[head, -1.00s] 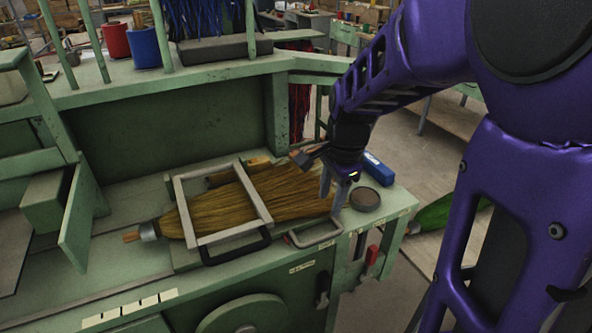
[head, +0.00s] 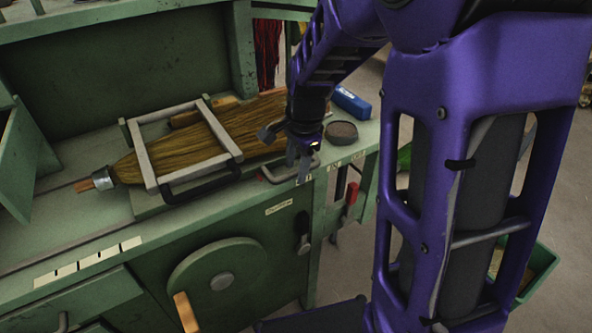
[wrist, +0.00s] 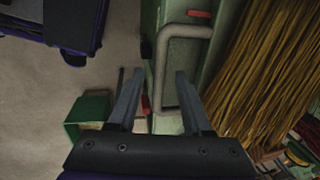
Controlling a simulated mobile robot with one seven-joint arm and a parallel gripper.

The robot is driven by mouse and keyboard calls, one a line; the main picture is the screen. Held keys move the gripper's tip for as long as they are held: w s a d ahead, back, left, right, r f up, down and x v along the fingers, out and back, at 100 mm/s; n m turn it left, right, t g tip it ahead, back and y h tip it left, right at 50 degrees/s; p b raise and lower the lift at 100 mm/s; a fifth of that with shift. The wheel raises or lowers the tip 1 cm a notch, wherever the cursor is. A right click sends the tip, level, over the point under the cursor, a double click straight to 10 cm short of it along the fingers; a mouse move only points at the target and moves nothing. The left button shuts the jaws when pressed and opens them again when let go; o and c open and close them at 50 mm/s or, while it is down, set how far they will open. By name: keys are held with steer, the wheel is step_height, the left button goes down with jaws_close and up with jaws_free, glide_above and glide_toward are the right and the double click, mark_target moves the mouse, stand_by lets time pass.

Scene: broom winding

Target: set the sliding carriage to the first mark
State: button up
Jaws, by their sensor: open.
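A pale grey rectangular frame (head: 152,163) with a black handle (head: 202,188) lies across the broom on the bench and looks like the sliding carriage. The straw broom (head: 205,136) has its wooden handle end to the left. A row of pale labels with dark ticks (head: 88,261) runs along the bench's front edge, left of the frame. My gripper (head: 299,160) is open and empty, over a grey U-shaped handle (head: 272,177) right of the frame. In the wrist view this handle (wrist: 162,62) shows between and beyond my fingers (wrist: 160,78); I cannot tell any contact.
A round dark tin (head: 342,132) and a blue box (head: 351,102) stand at the bench's right end. A green bin (wrist: 88,113) stands on the floor.

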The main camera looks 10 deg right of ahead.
jaws_close()
stand_by(1.5)
